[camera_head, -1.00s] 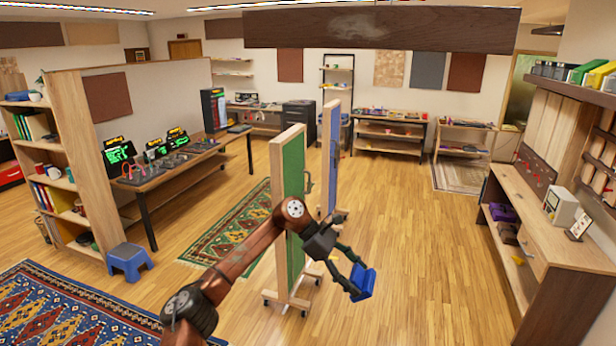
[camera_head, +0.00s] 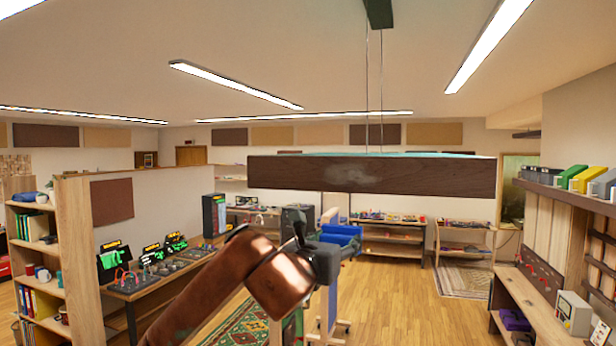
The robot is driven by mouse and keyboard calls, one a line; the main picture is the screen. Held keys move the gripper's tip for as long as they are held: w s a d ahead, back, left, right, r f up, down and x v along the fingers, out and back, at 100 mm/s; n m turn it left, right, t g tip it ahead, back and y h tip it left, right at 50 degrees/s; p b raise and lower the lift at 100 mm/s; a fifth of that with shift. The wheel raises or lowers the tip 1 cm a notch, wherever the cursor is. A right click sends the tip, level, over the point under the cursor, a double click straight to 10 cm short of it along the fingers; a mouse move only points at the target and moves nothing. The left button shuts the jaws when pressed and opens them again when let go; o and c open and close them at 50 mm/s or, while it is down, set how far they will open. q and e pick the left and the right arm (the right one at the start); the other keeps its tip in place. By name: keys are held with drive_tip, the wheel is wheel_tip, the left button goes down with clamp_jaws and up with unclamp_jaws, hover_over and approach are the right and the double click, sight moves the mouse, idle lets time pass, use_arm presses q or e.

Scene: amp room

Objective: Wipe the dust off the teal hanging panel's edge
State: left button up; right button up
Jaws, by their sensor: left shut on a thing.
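The hanging panel (camera_head: 440,176) hangs from the ceiling on thin wires. Its front edge is dark brown wood, and a strip of teal top shows above it. A pale dust smudge (camera_head: 352,178) lies on the middle of the front edge. My left gripper (camera_head: 338,244) is shut on a blue block (camera_head: 340,231), which may be a sponge. The block shows just below the panel's lower edge in the picture; I cannot tell the distance between them. Part of the fingers is hidden. My right gripper is not in view.
Long ceiling lights (camera_head: 232,84) run above. Rolling partitions (camera_head: 327,310) stand behind my left arm. A wooden shelf unit (camera_head: 72,240) is at left, and a wall shelf (camera_head: 570,196) and bench are at right. The floor (camera_head: 400,310) right of the partitions is clear.

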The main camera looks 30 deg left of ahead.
use_arm(q)
drive_tip(key=s+a+r+t+y+p, duration=0.1)
drive_tip(key=s+a+r, duration=0.15)
drive_tip(key=r, duration=0.45)
drive_tip(key=s+a+r+y+p, duration=0.1)
drive_tip(key=s+r, duration=0.3)
drive_tip(key=r, duration=0.3)
drive_tip(key=shift+n+h, duration=0.3)
drive_tip(key=shift+n, duration=0.1)
drive_tip(key=shift+f+p+x, duration=0.15)
drive_tip(key=shift+p+x, duration=0.4)
drive_tip(key=shift+x, duration=0.9)
drive_tip(key=shift+f+p+x, duration=0.15)
drive_tip(key=shift+p+x, duration=0.35)
drive_tip(key=shift+x, duration=0.95)
drive_tip(key=shift+w, duration=0.4)
drive_tip(key=shift+d, duration=0.1)
